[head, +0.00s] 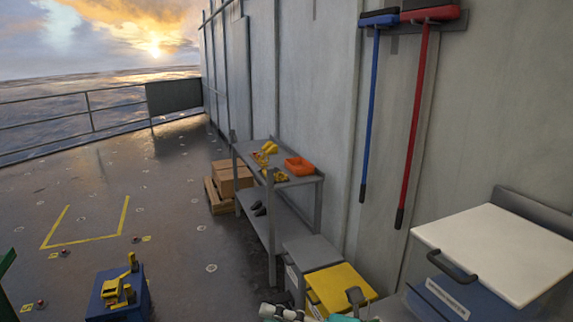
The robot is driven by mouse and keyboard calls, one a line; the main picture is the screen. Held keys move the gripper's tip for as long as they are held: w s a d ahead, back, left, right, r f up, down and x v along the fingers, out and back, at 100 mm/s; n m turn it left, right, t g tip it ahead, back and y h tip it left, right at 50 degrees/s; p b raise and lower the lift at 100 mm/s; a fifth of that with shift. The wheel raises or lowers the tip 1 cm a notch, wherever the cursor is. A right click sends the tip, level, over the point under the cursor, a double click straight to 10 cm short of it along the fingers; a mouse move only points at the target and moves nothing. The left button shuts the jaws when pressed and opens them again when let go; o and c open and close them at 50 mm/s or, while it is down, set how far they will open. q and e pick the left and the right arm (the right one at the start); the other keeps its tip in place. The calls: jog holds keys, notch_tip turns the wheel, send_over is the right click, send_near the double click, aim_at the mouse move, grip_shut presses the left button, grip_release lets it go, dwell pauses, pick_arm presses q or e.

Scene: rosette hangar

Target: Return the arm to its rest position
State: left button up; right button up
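Neither of my grippers can be made out in the head view. White and teal rounded parts at the bottom edge, in front of the yellow-lidded bin, look like part of an arm of mine. They are cut off by the frame, and no fingers show. Whether that arm holds anything is hidden.
Bins with grey (310,250), yellow (343,286) and white (495,248) lids line the wall at right. A metal shelf (318,178) holds an orange tray (299,167) and yellow items. Cardboard boxes (232,178) stand behind it. A blue box (103,312) bears a yellow device. Deck at left is mostly open.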

jog(key=w+d+r+m+t+h, duration=0.1)
jog(key=w+d+m+t+h, duration=0.3)
jog(key=m+t, duration=0.5)
jog(key=w+d+r+m+t+h, duration=0.1)
jog(key=d+m+t+h, duration=0.4)
jog(key=m, duration=0.5)
jog(key=s+d+f+m+g+h, duration=0.3)
jog(key=d+f+m+g+h, duration=0.1)
jog(key=d+f+m+h, duration=0.75)
jog(key=s+d+f+m+g+y, duration=0.2)
jog(key=s+f+m+g, duration=0.2)
jog(key=s+f+g, duration=1.15)
jog(key=s+f+t, duration=0.1)
jog(key=s+f, duration=0.3)
jog(key=f, duration=1.1)
jog(key=s+f+t, duration=0.2)
jog(key=s+f, duration=0.2)
jog(key=f, duration=1.2)
jog(key=s+d+f+g, duration=0.1)
jog(key=s+d+f, duration=0.1)
jog(key=s+f, duration=1.2)
jog(key=shift+s+d, duration=0.35)
jog(key=shift+s, duration=0.6)
